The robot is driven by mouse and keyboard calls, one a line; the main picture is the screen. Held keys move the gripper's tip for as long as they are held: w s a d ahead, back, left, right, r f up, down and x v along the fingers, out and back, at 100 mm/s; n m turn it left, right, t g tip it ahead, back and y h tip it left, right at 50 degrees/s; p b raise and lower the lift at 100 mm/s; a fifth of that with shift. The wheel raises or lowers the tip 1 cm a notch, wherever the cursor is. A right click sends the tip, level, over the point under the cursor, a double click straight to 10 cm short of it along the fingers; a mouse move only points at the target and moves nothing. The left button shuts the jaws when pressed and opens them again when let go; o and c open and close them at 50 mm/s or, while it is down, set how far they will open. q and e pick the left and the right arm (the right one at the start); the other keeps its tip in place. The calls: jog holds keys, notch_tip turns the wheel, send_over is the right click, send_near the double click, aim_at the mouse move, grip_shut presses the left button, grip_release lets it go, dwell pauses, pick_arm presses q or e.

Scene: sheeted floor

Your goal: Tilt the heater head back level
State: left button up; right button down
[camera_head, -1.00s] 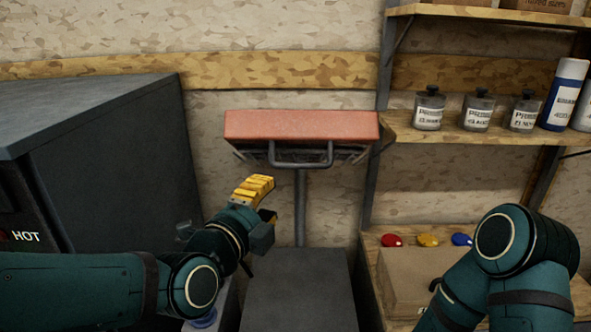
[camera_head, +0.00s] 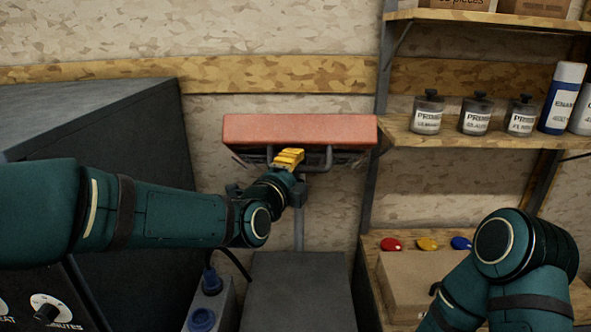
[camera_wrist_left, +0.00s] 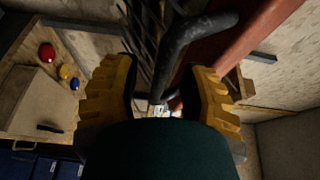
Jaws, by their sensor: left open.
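The heater head (camera_head: 300,130) is a wide red-orange box on a thin grey post (camera_head: 299,228), in the middle of the head view. A dark bent-tube handle (camera_head: 328,160) sticks out below its front. My left gripper (camera_head: 290,158) has yellow fingers and is at the handle, hiding its left and middle part. In the left wrist view the yellow fingers (camera_wrist_left: 160,88) are open, with the dark handle tube (camera_wrist_left: 182,45) between and beyond them. The red head (camera_wrist_left: 235,45) is behind it. I cannot tell whether a finger touches the handle. My right gripper is out of view.
A large dark cabinet (camera_head: 110,120) stands at the left. Wooden shelves (camera_head: 480,135) with labelled bottles are at the right. Below them are red, yellow and blue buttons (camera_head: 427,243) and a cardboard box (camera_head: 405,285). A dark box (camera_head: 298,290) stands at the post's foot.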

pick_arm(q)
jog(key=shift+w+d, duration=0.15)
jog(key=shift+w, duration=0.15)
jog(key=shift+c, duration=0.3)
grip_shut()
jog(key=shift+r, duration=0.1)
